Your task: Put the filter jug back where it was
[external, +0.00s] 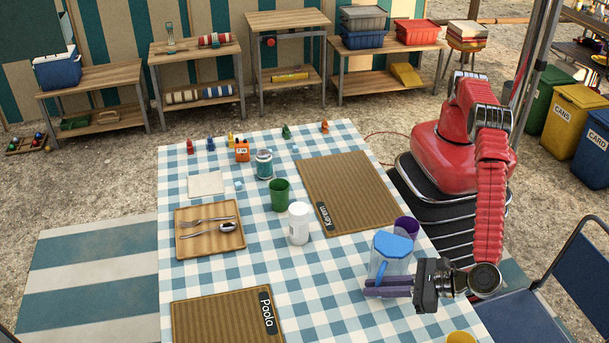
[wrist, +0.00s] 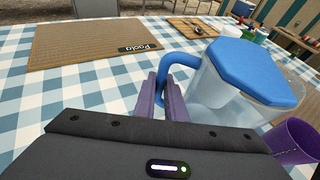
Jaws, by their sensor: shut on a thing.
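The filter jug (external: 391,253) is clear with a blue lid and a blue handle. It stands upright near the right edge of the checked table, beside a purple cup (external: 406,229). My gripper (external: 368,287) is at the jug's near side, its purple fingers pointing left. In the wrist view the jug (wrist: 240,85) fills the right side, and its handle curves down to the fingers (wrist: 168,95). The fingers are shut on the handle. Whether the jug's base touches the table is hard to tell.
A wooden tray (external: 184,246) holds cutlery. A yellow cup (external: 461,337) is at the near edge.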

